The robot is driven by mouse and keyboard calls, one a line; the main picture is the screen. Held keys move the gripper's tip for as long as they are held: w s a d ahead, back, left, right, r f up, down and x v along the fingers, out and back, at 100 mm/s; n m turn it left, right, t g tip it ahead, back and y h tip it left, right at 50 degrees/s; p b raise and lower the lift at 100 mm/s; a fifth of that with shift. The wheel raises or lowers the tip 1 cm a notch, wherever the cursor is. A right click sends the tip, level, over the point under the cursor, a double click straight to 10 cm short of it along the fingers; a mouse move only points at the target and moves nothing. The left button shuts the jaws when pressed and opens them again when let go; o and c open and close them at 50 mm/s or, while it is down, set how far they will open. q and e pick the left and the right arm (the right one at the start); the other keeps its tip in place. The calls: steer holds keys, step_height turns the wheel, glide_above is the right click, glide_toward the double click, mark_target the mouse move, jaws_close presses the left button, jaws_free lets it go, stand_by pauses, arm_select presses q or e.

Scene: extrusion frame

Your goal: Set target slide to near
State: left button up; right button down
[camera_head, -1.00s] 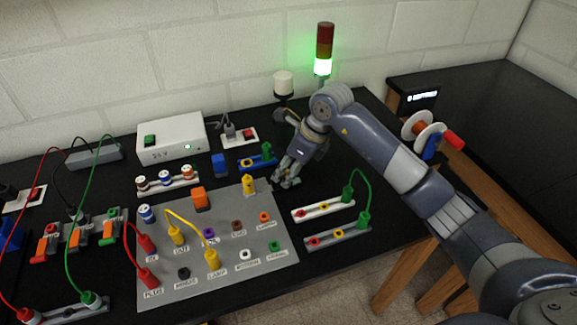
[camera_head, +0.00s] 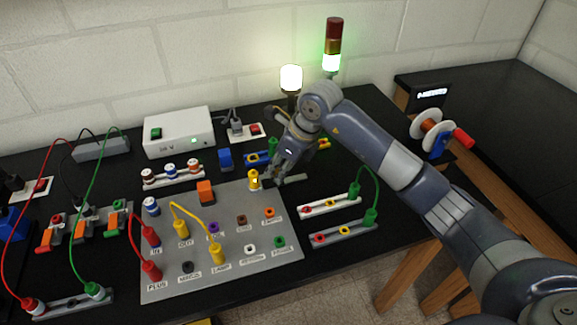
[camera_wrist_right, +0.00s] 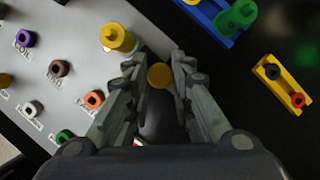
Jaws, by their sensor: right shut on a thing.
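My right gripper (camera_head: 278,177) is at the right edge of the grey panel, beside the yellow post (camera_head: 254,180). In the right wrist view its fingers (camera_wrist_right: 160,75) are around a small round yellow piece (camera_wrist_right: 160,76), which I take as the target slide's knob. The gripper hides most of the slide. The yellow post also stands close left of the fingertips in the wrist view (camera_wrist_right: 117,40). My left gripper is out of view.
The grey panel (camera_head: 160,285) carries several coloured sockets and plugged cables. A lit lamp (camera_head: 291,78) and a signal tower (camera_head: 332,45) glowing green stand behind my arm. A blue block (camera_wrist_right: 208,22) and a yellow block (camera_wrist_right: 284,83) lie right of the fingers. Two socket strips (camera_head: 340,233) lie in front.

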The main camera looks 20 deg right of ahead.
steer(key=c, duration=1.4)
jaws_free()
steer(key=shift+d, duration=0.15)
steer(key=shift+r, duration=0.1)
steer(key=v, duration=1.2)
